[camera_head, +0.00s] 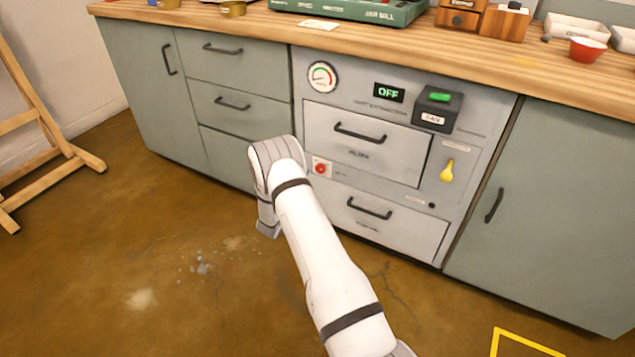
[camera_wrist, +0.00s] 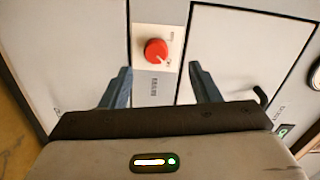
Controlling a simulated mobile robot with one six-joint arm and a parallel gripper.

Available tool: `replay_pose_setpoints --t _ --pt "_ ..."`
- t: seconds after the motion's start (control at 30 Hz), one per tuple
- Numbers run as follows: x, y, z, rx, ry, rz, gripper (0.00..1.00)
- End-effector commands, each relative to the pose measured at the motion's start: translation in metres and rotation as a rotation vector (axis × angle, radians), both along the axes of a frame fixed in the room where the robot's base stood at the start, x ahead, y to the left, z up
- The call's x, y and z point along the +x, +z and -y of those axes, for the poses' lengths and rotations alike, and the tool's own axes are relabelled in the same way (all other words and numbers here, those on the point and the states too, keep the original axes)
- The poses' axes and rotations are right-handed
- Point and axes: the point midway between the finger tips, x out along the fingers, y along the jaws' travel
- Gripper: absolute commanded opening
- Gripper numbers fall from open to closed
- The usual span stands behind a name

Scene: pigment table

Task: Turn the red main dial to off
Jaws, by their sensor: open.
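In the head view my arm hides the fingers.
A filter drawer (camera_head: 365,142) with a dark handle is right of the dial, a lower drawer (camera_head: 380,216) below it. A yellow lever (camera_head: 447,171), a fan switch (camera_head: 437,108), a gauge (camera_head: 322,77) and a display (camera_head: 389,92) reading OFF are on the panel. Open floor lies left.

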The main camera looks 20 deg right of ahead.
Motion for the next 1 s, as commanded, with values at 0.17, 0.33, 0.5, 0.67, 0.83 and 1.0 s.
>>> replay_pose_setpoints --t 0.17,0.33,0.5,0.67,0.83,1.0 --pt "0.003 -0.01 0.012 -0.009 -0.021 0.023 0.56" --pt "0.02 -0.011 0.033 -0.009 -0.02 0.023 0.56" --pt "0.035 -0.01 0.052 -0.01 -0.017 0.021 0.56" --pt "0.043 -0.009 0.061 -0.009 -0.016 0.019 0.56" --pt "0.044 -0.008 0.063 -0.009 -0.015 0.019 0.56" --pt "0.044 -0.008 0.062 -0.01 -0.014 0.018 0.52"
